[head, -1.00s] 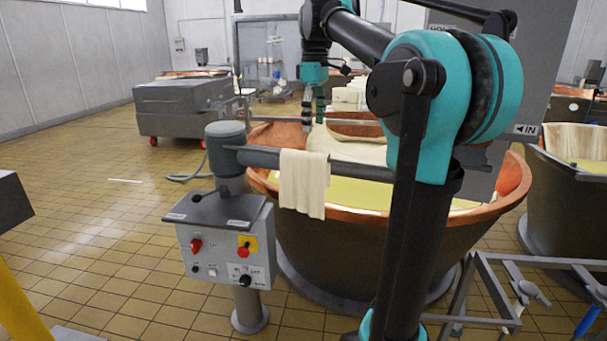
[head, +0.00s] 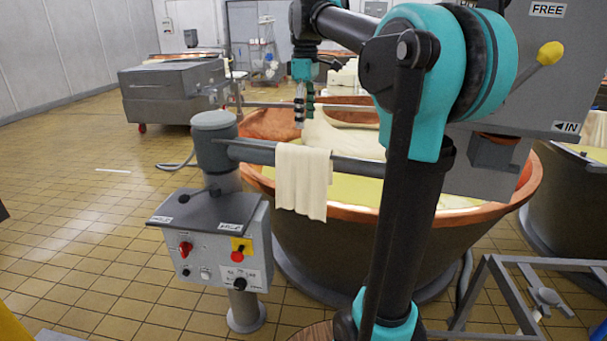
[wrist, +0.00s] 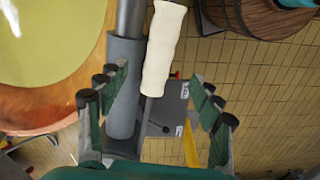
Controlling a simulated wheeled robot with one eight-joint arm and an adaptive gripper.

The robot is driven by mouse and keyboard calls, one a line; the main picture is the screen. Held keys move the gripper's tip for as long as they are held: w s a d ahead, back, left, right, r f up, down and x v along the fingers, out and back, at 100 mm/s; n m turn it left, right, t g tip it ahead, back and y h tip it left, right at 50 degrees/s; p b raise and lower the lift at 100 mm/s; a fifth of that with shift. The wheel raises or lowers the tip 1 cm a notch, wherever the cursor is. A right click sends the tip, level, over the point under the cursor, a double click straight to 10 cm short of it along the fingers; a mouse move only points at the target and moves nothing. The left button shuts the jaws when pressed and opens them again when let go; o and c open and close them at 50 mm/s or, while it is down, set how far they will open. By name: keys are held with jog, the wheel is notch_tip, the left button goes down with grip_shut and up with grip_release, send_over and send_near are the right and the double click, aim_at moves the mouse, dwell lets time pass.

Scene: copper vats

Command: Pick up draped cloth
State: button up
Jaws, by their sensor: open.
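The draped cloth (head: 303,182) is cream-coloured and hangs over the grey horizontal bar (head: 255,151) in front of the copper vat. In the wrist view the cloth (wrist: 163,48) shows from above as a pale strip along the bar, above and between the two fingers. My gripper (head: 303,112) hangs fingers down over the vat side, above and beyond the bar in the head view. In the wrist view my gripper (wrist: 158,100) is open, its green fingers wide apart with nothing between them touching. The cloth is apart from the fingers.
The copper vat (head: 340,222) with yellowish liquid stands behind the bar. A control box (head: 212,245) with knobs sits on a post below the bar's left end. A metal frame (head: 515,285) stands at right. Tiled floor is clear at left.

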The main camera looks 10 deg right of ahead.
aim_at(304, 147)
notch_tip(304, 147, down, 10)
jog(key=shift+a+f, duration=0.15)
jog(key=shift+f, duration=0.05)
grip_shut()
dwell(0.8)
